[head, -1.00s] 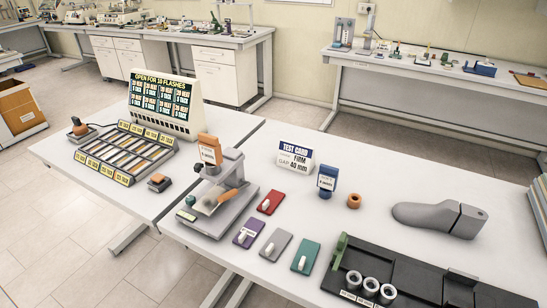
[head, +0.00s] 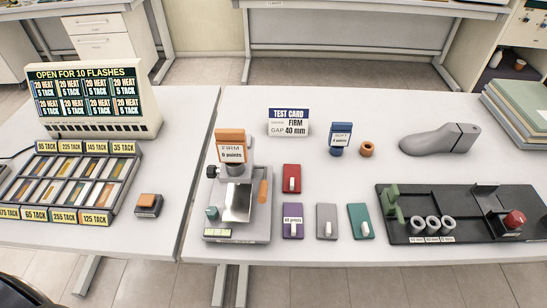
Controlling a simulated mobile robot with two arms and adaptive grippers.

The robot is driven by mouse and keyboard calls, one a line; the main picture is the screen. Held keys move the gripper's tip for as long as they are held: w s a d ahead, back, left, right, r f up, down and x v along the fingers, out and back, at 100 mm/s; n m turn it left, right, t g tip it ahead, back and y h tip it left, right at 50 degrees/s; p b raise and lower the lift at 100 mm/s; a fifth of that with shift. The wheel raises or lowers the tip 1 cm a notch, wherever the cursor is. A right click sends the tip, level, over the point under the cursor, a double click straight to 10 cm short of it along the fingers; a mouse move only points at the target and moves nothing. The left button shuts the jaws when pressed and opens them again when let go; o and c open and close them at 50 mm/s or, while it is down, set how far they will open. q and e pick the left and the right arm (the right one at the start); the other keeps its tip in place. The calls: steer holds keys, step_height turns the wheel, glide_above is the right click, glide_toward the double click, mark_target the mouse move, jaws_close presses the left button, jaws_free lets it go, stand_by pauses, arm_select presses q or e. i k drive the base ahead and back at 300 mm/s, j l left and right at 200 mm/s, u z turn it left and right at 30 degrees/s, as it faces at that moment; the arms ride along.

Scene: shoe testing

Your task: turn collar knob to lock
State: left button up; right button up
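A grey test stand (head: 238,215) stands at the left end of the right-hand table, upright, with a shiny plate on its front. An orange label block (head: 230,145) marked FIRM sits on its top. A small black knob (head: 211,171) sticks out on the stand's left side; I cannot tell whether it is the collar knob or how it is turned. An orange handle (head: 263,191) is at the stand's right side. A blue labelled block (head: 340,138) and a loose orange ring (head: 367,149) lie farther right. Neither gripper shows in the head view.
A test card (head: 288,122) reads FIRM, gap 40 mm. Red, purple, grey and teal switch plates (head: 361,221) lie right of the stand. A black fixture tray (head: 462,236) and a grey shoe last (head: 425,140) are at the right. A display box (head: 95,97) is at the left.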

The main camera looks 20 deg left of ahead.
mark_target(211, 172)
steer(key=k+j, duration=0.1)
steer(key=j, duration=0.35)
steer(key=k+j, duration=0.1)
steer(key=j, duration=0.4)
steer(key=k+j, duration=0.15)
steer(key=j, duration=0.3)
steer(key=k, duration=0.15)
steer(key=j+u, duration=0.1)
steer(key=j, duration=0.65)
steer(key=i+j, duration=0.15)
steer(key=j, duration=0.65)
steer(key=j+u, duration=0.15)
steer(key=j, duration=0.6)
steer(key=i, duration=0.05)
